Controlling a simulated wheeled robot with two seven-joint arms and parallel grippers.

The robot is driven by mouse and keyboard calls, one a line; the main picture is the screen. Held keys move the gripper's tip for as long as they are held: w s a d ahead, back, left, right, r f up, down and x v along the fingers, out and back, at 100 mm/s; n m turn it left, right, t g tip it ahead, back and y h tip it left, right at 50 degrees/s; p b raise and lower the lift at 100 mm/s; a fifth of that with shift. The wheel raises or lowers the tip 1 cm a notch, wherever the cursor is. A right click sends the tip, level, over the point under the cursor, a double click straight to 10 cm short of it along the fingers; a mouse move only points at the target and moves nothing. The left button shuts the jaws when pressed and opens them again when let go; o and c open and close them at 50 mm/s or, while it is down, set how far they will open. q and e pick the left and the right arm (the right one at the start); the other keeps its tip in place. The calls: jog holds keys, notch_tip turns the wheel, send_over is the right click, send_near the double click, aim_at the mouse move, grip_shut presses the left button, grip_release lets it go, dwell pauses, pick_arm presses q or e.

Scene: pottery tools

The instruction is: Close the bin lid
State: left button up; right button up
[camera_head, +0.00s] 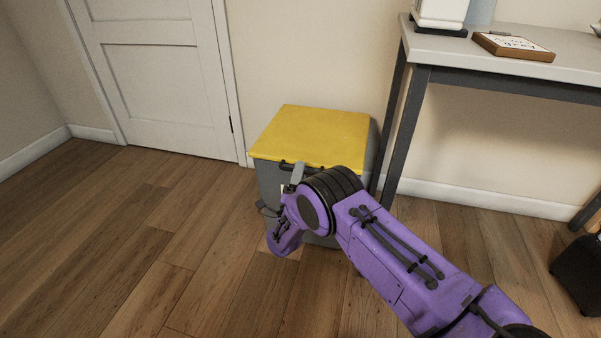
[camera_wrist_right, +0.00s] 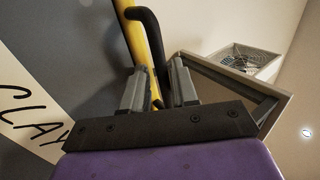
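The grey bin (camera_head: 270,184) stands against the wall. Its yellow lid (camera_head: 312,134) lies flat over the top, and I see no clear gap under it in the head view. My right gripper (camera_head: 292,178) is at the bin's front edge, by the black handle (camera_head: 286,165). In the right wrist view, the black handle (camera_wrist_right: 153,42) and the yellow lid edge (camera_wrist_right: 133,40) run down between the fingers of the right gripper (camera_wrist_right: 159,92). The fingers are close around the handle; whether they clamp it is unclear. My left gripper is out of view.
A grey-topped table (camera_head: 480,50) stands right of the bin, its leg close to the bin's side. A white door (camera_head: 165,80) is at the back left. The wooden floor left of the bin is clear. A dark object (camera_head: 578,272) stands at the right edge.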

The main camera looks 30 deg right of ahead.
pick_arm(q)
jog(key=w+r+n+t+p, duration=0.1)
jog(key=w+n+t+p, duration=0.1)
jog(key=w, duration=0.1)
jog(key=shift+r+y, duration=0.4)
pick_arm(e)
jog(key=v, duration=1)
jog(key=shift+s+f, duration=0.15)
jog(key=shift+s, duration=0.05)
jog(key=shift+a, duration=0.15)
